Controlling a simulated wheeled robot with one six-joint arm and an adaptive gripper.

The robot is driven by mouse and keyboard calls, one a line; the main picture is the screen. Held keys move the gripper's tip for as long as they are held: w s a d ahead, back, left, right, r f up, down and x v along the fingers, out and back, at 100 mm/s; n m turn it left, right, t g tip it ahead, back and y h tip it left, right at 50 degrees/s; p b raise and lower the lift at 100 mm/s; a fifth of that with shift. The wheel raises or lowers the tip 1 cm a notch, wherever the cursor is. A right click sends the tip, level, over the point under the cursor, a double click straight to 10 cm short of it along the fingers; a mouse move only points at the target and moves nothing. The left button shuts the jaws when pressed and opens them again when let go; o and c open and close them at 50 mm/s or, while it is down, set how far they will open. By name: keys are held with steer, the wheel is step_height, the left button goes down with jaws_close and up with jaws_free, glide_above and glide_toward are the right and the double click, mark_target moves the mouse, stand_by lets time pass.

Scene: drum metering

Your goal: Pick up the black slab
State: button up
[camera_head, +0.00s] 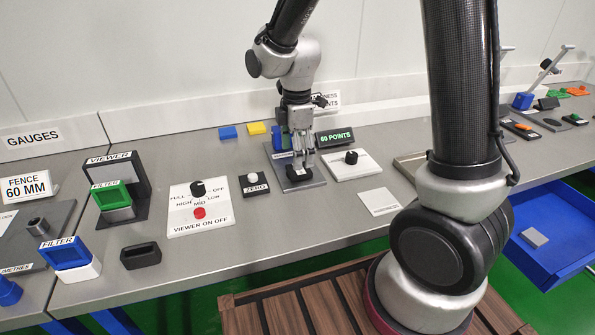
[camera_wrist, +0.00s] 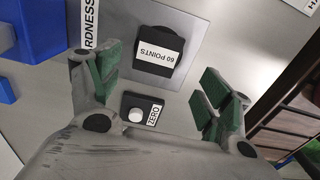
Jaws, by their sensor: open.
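A black slab (camera_wrist: 152,66) with a white "60 POINTS" label lies on a grey plate (camera_wrist: 190,25) in the wrist view. In the head view the grey plate (camera_head: 311,181) is on the bench, and the slab is mostly hidden beneath my gripper (camera_head: 299,171). My gripper points down over that plate. In the wrist view my gripper (camera_wrist: 157,82) is open, its green-padded fingers wide apart with nothing between them. The slab shows ahead of the fingers and apart from them.
A ZERO button box (camera_head: 255,186) stands left of the plate and a white knob panel (camera_head: 367,171) right of it. A green-lit "60 POINTS" display (camera_head: 336,138) is behind. A blue drawer (camera_head: 560,262) stands open at right.

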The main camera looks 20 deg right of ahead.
mark_target(299, 171)
steer(key=f, duration=0.4)
steer(key=shift+w+d+f, duration=0.15)
steer(key=shift+w+f, duration=0.15)
steer(key=shift+f, duration=0.1)
steer(key=shift+c, duration=0.2)
steer(key=c, duration=1.2)
